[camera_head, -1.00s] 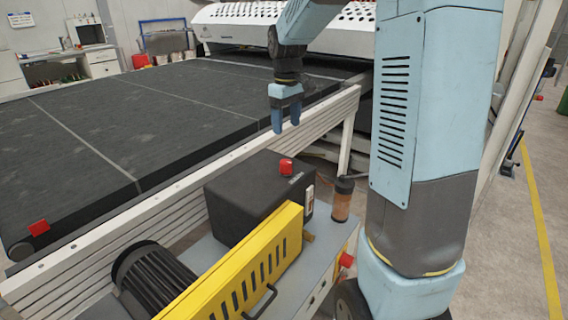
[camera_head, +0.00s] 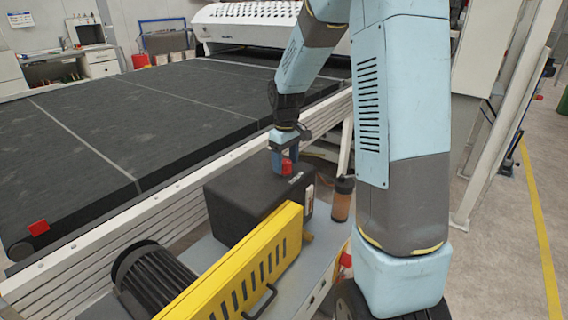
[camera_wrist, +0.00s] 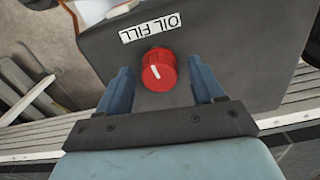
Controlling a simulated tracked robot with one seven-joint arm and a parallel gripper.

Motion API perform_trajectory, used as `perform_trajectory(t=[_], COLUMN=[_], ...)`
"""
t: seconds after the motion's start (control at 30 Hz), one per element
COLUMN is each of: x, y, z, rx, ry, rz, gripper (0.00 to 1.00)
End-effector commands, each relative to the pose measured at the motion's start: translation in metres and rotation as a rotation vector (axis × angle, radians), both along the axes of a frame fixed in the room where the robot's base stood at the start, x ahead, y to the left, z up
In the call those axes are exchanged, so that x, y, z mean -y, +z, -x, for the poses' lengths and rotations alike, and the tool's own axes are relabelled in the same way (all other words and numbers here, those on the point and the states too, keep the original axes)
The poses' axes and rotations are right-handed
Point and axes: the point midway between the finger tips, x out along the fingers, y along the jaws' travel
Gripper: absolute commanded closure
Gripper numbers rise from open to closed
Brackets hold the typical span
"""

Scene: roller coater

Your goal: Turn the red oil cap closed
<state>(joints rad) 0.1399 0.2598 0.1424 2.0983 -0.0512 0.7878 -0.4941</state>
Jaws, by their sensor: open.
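The red oil cap (camera_wrist: 160,70) sits on top of a black box (camera_head: 240,205), beside a white "OIL FILL" label (camera_wrist: 151,27). In the wrist view the cap is round with a ridged side and a white mark on its top. In the head view the cap (camera_head: 287,167) shows at my gripper's fingers. My gripper (camera_wrist: 158,82) is open, with one blue finger on each side of the cap and gaps between them. I cannot tell whether the fingertips are level with the cap.
A yellow slotted guard (camera_head: 245,270) and a dark ribbed motor (camera_head: 150,272) stand in front of the box. A bottle with brownish contents (camera_head: 342,199) stands right of it. A pale rail (camera_head: 190,190) and wide black conveyor (camera_head: 130,110) lie behind.

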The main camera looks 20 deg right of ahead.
Motion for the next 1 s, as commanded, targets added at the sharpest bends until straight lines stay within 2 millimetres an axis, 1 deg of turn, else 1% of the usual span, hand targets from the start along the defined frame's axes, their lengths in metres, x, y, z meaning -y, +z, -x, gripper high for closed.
perform_trajectory(t=[0.03,0.17,0.47,1.0], x=[0.0,0.0001,0.0,-0.0003], y=[-0.0041,-0.0095,-0.0106,-0.0104], z=[0.0,0.0,-0.0001,-0.0001], rx=[0.0,0.0,0.001,0.001], ry=[0.0,0.0,0.0,0.001], rz=[0.0,0.0,0.0,0.0], gripper=[0.33,0.33,0.34,0.86])
